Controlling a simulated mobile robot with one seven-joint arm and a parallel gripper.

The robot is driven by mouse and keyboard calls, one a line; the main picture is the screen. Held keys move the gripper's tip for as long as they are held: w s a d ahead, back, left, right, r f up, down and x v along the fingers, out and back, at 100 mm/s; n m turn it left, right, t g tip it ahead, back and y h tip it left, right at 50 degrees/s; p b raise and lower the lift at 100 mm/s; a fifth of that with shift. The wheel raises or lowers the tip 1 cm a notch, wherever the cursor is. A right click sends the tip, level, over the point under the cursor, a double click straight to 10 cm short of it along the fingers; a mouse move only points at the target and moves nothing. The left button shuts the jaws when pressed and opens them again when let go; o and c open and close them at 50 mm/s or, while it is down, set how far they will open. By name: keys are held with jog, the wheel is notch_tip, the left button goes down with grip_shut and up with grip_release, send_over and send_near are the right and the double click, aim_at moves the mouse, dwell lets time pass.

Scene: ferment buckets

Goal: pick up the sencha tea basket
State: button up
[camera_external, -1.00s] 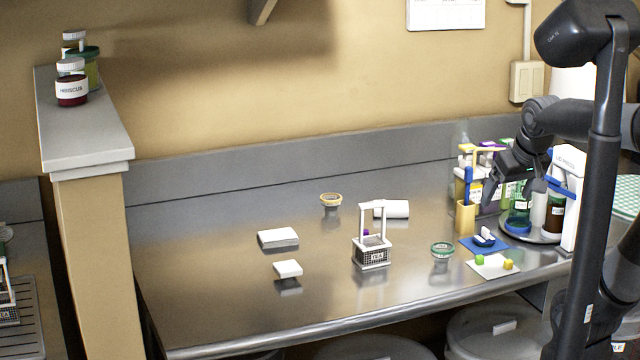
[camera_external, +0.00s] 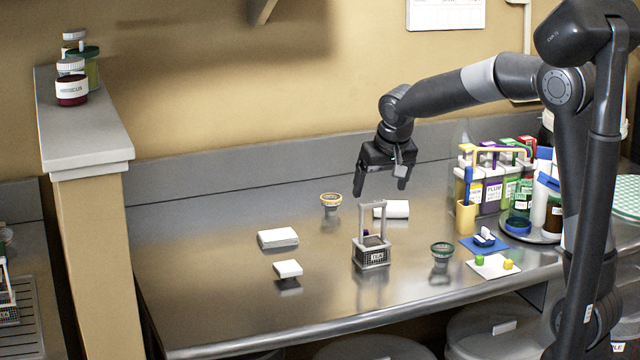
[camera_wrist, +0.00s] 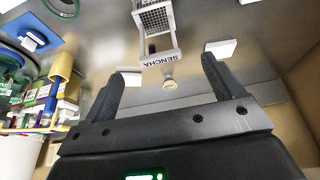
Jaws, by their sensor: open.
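The sencha tea basket (camera_external: 371,253) is a small dark mesh box with a pale frame and a tall upright handle. It stands upright on the steel counter, with a "TEA" label on its front. In the wrist view the basket (camera_wrist: 155,20) is at the top centre, and its handle bar reads "SENCHA". My gripper (camera_external: 381,188) is open and empty, pointing down just above and slightly behind the handle, apparently not touching it. In the wrist view my gripper (camera_wrist: 166,70) has its fingers apart, with the handle bar appearing between and beyond them.
A white roll (camera_external: 392,209) lies close behind the basket. A bottle caddy (camera_external: 490,190) is at the right. The counter's left front is clear.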

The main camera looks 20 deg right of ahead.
send_over(372, 242)
notch_tip(372, 242, down, 10)
jog(key=shift+d+f, duration=0.1)
dwell(0.3)
jog(key=shift+c, duration=0.3)
jog(key=c, duration=1.4)
